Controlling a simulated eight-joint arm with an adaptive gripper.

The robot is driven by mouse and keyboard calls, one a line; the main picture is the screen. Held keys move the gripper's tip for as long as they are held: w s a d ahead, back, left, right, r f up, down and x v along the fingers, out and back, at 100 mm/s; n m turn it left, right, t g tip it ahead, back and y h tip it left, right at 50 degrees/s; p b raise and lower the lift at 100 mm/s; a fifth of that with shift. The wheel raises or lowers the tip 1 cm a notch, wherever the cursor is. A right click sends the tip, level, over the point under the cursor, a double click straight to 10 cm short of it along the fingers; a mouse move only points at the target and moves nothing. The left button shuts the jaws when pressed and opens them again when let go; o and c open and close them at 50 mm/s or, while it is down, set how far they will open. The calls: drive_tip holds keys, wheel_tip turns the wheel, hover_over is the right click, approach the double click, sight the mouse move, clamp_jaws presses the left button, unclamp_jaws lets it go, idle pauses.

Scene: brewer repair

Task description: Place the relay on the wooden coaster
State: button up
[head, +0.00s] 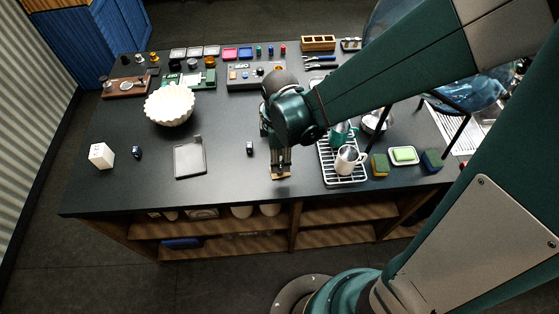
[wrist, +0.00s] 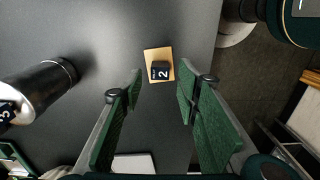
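The wooden coaster (wrist: 150,53) is a small tan square on the dark tabletop. A small black block marked with a white 2, which looks like the relay (wrist: 159,70), rests on it, within its edges. My gripper (wrist: 162,88) is open, its green-padded fingers wide apart with nothing between them. The relay and coaster show just beyond the fingertips, apart from both. In the head view my gripper (head: 281,168) points down at the coaster (head: 282,177) near the table's front edge, and mostly hides the relay.
In the head view a white dish rack (head: 346,180) with mugs stands close on the right, and a grey tray (head: 190,157) lies on the left. The table edge is near.

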wheel_tip(320, 180, up, 8)
drive_tip(key=shift+p, duration=0.3)
idle(0.3)
idle(0.7)
drive_tip(key=s+d+r+m+t, duration=0.3)
drive_tip(key=d+r+m, duration=0.4)
drive_tip(key=d+m, duration=0.1)
drive_tip(key=s+d+r+m+t, duration=0.3)
drive_tip(key=d+r+m+t, duration=0.1)
drive_tip(key=d+r+m, duration=0.4)
drive_tip(key=shift+d+m, duration=0.5)
drive_tip(key=shift+m, duration=0.5)
